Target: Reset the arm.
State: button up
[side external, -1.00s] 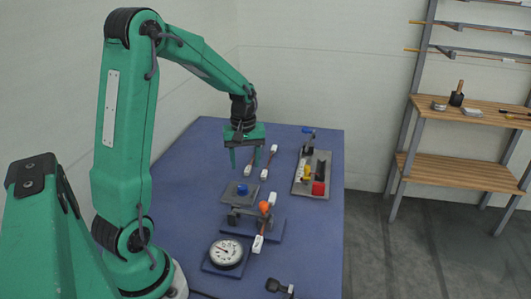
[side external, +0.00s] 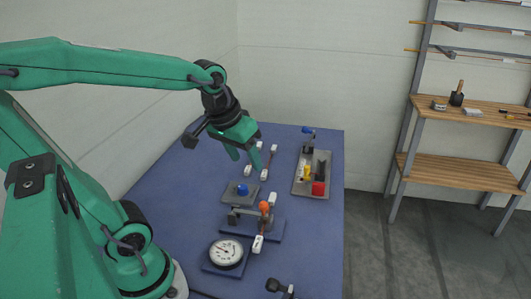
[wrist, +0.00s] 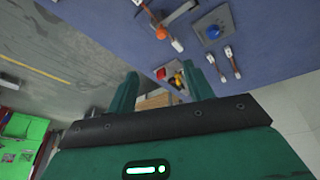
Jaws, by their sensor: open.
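My gripper (side external: 246,162) is open and empty, held above the blue table (side external: 180,188) in the side view, with its fingers pointing down and tilted to the right. In the wrist view its two green fingers (wrist: 163,88) stand apart with nothing held between them. My arm is bent back, with its forearm nearly level at the upper left. Below and around the gripper lie two white-ended rods (side external: 269,162). A grey plate with a blue knob (side external: 242,189) sits nearer the camera, and it also shows in the wrist view (wrist: 213,31).
A grey tray (side external: 298,188) with red and yellow parts lies at the table's right. A fixture with an orange knob (side external: 264,207) and a round dial gauge (side external: 226,252) stand nearer. A wooden-shelved rack (side external: 460,175) stands beyond the table. Air above the table's left side is clear.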

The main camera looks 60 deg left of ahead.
jog(key=s+d+r+m+t, duration=0.1)
jog(key=s+d+m, duration=0.2)
jog(key=s+d, duration=0.1)
jog(key=shift+s+m+t+h, duration=0.3)
jog(key=shift+s+m, duration=0.1)
jog(key=shift+s, duration=0.1)
dwell(0.9)
